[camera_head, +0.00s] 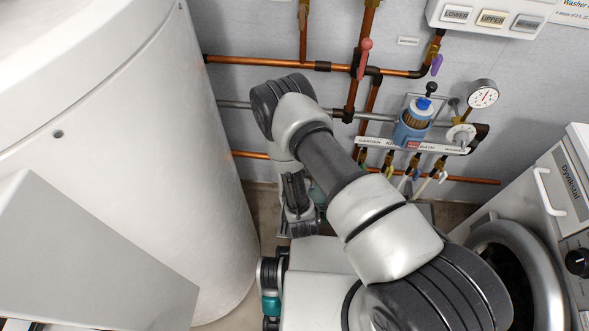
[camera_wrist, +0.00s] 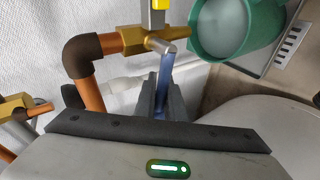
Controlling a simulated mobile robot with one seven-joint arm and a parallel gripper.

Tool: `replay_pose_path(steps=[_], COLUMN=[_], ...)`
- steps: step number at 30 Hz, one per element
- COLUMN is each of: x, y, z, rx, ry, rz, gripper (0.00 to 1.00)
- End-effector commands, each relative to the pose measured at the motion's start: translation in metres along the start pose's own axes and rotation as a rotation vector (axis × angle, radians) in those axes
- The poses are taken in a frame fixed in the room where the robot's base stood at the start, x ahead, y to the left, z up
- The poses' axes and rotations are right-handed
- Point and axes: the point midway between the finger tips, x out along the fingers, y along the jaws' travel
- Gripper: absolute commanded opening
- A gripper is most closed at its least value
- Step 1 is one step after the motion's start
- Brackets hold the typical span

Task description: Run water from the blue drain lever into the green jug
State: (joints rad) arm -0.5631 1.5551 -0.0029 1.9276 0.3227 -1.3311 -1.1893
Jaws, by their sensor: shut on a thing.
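In the wrist view, my gripper (camera_wrist: 162,92) is shut on the blue drain lever (camera_wrist: 164,72), with a finger on each side of it. The lever hangs from a brass valve (camera_wrist: 146,41) at the end of a copper pipe. The green jug (camera_wrist: 197,46) is at the upper right, close beside the valve outlet, with its open mouth showing. The inside of the jug is pale, and I cannot tell if it holds water. No stream of water shows clearly.
A large white tank (camera_head: 150,150) stands on the left in the head view. A washing machine (camera_head: 545,215) stands on the right. Copper pipes (camera_head: 265,61), a red lever (camera_head: 364,60), a pressure gauge (camera_head: 483,94) and a blue filter (camera_head: 410,130) are on the back wall.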

Motion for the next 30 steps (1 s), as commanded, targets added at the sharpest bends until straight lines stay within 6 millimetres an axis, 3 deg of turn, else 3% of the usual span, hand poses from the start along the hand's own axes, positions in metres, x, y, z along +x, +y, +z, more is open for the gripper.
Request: replay_pose_path(steps=[10, 26, 27, 30], x=[0.006, 0.0063, 0.0063, 0.0063], y=[-0.0068, -0.0075, -0.0076, -0.0077], z=[0.0037, 0.0051, 0.0051, 0.0051], rx=[-0.121, -0.144, -0.143, -0.143], ry=[-0.081, -0.098, -0.098, -0.097], rz=[-0.009, -0.012, -0.012, -0.013], gripper=[0.0, 0.0, 0.11, 0.28])
